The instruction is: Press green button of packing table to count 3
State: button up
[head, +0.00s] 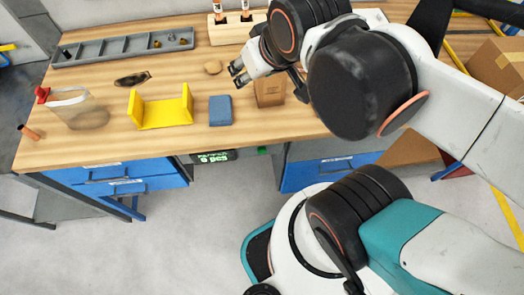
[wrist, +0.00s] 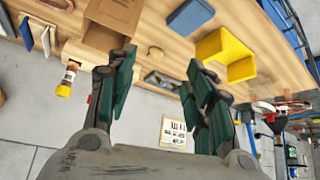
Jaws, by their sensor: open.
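The packing table (head: 150,150) has a light wooden top and blue drawers below. A dark counter display (head: 214,157) with green text hangs under its front edge; the text looks like "6 pcs". A small green button (head: 262,150) sits just right of the display, below the edge. My gripper (head: 238,74) is above the tabletop, behind the blue block and well up from the button. Its fingers are apart and empty. In the wrist view my gripper (wrist: 160,85) shows two dark green fingers spread wide. I cannot make out the button in the wrist view.
A brown box (head: 270,92) stands beside my gripper. A blue block (head: 220,110), a yellow holder (head: 160,110) and a clear bag (head: 75,108) lie along the table. A grey divided tray (head: 120,50) is at the back.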

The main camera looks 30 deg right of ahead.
aim_at(263, 150)
jog(key=k+j+z, duration=0.15)
jog(key=z, duration=0.2)
jog(key=k+j+z, duration=0.15)
jog(key=z, duration=0.2)
jog(key=k+z, duration=0.2)
jog(key=z, duration=0.2)
jog(key=k+z, duration=0.15)
jog(key=k, duration=0.95)
